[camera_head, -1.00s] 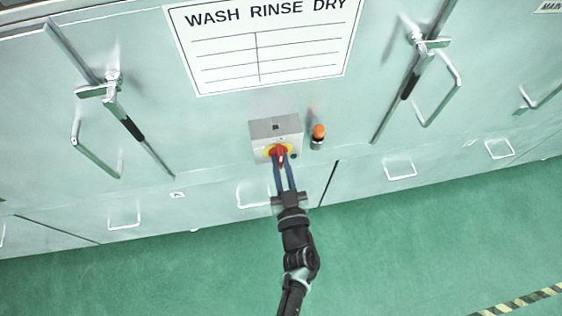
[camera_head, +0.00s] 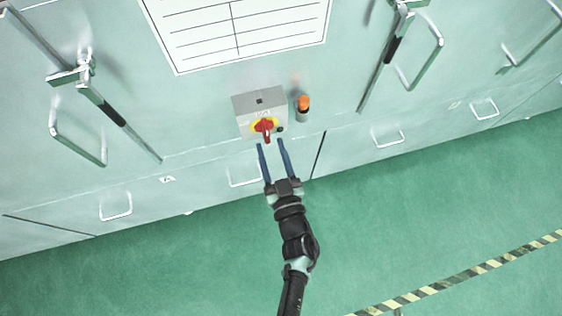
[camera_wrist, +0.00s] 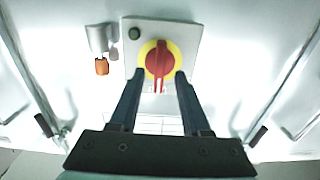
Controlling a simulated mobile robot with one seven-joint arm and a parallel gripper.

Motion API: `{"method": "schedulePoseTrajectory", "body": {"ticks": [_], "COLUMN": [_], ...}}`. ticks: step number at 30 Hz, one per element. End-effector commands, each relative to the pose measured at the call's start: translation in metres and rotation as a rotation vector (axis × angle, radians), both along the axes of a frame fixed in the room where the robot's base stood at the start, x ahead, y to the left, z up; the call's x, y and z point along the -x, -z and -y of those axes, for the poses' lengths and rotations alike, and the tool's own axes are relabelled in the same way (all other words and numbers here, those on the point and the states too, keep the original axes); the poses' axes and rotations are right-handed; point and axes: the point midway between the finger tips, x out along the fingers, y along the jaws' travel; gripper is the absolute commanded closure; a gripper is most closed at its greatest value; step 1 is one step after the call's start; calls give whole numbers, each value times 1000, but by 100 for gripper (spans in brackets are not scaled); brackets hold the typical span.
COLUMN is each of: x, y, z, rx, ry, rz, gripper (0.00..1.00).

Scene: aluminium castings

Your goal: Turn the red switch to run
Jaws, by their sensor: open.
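The red switch (camera_head: 265,127) is a rotary handle on a yellow disc, on the front of a small grey box (camera_head: 258,101) fixed to the pale cabinet wall. In the wrist view the red switch (camera_wrist: 159,61) shows its handle lying along the picture's vertical. My gripper (camera_head: 271,143) is open, with its two blue fingers apart and nothing between them. The fingertips are just short of the switch, and in the wrist view my gripper (camera_wrist: 156,75) has a tip on either side of the handle's lower end. The lettering around the switch is too small to read.
An orange-topped lamp (camera_head: 303,107) stands right of the box. A dark round button (camera_wrist: 134,33) is beside the switch. Latch handles (camera_head: 75,140) and a white chart (camera_head: 235,30) are on the cabinet. The green floor (camera_head: 400,220) is clear up to a striped line (camera_head: 470,272).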

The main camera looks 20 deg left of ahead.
Motion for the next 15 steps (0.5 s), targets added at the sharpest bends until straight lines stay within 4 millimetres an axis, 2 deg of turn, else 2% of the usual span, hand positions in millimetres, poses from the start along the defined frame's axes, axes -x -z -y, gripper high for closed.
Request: {"method": "schedulePoseTrajectory", "body": {"ticks": [6, 15], "x": [40, 73], "y": [3, 2], "z": [27, 50], "rx": [2, 0], "ry": [1, 1], "rz": [-3, -2], "gripper": [52, 52]}}
